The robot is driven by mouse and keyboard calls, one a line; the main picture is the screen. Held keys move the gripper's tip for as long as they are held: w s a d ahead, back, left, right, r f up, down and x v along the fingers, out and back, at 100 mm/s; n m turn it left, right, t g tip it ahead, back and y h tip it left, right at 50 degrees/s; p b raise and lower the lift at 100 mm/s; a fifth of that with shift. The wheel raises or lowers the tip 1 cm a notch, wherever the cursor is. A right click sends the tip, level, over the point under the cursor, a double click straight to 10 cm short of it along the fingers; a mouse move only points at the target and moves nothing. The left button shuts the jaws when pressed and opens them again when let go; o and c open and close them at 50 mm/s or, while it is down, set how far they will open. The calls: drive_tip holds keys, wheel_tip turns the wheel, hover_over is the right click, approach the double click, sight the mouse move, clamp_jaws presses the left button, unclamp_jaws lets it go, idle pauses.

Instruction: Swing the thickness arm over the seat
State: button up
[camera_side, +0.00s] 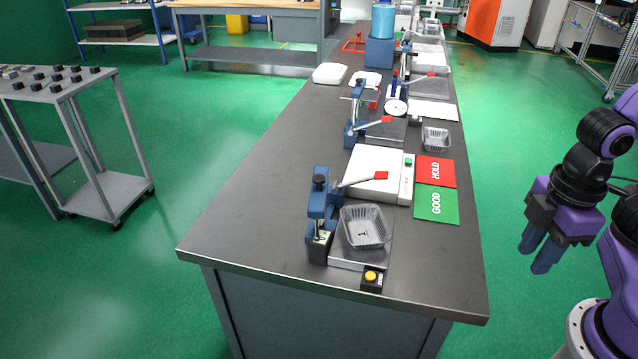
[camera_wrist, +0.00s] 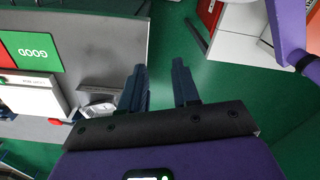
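In the side view, a blue test stand (camera_side: 321,205) stands at the near end of the bench. A lever arm with a red tip (camera_side: 381,175) reaches from its top to the right, above the white scale behind. A clear-grey ribbed tray (camera_side: 366,226) sits beside the stand on a flat metal plate (camera_side: 346,262), which seems to be the seat. Which part is the thickness arm is not certain. My gripper (camera_side: 535,258) is off the bench's right side, pointing down, empty, its blue fingers apart. The wrist view shows the open fingers (camera_wrist: 159,68) over green floor.
A yellow-button box (camera_side: 372,278) sits at the plate's front. Behind are a white scale (camera_side: 378,172), green GOOD card (camera_side: 436,204) and red HOLD card (camera_side: 436,170). Similar stations line the bench farther back. The bench's front-left top is bare.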

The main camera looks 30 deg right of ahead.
drive_tip(key=o, duration=0.4)
drive_tip(key=shift+c, duration=0.2)
drive_tip(key=shift+o, duration=0.2)
drive_tip(key=w+a+r+n, duration=0.1)
drive_tip(key=w+a+r, duration=0.4)
drive_tip(key=w, duration=0.3)
drive_tip(key=w+a+r+n, duration=0.2)
drive_tip(key=w+a+r, duration=0.3)
drive_tip(key=w+a, duration=0.3)
drive_tip(key=shift+w, duration=0.2)
wheel_tip(320, 180, up, 8)
drive_tip(key=n, duration=0.4)
hover_over(319, 177)
wheel_tip(319, 177, down, 17)
drive_tip(key=shift+f, duration=0.15)
clamp_jaws()
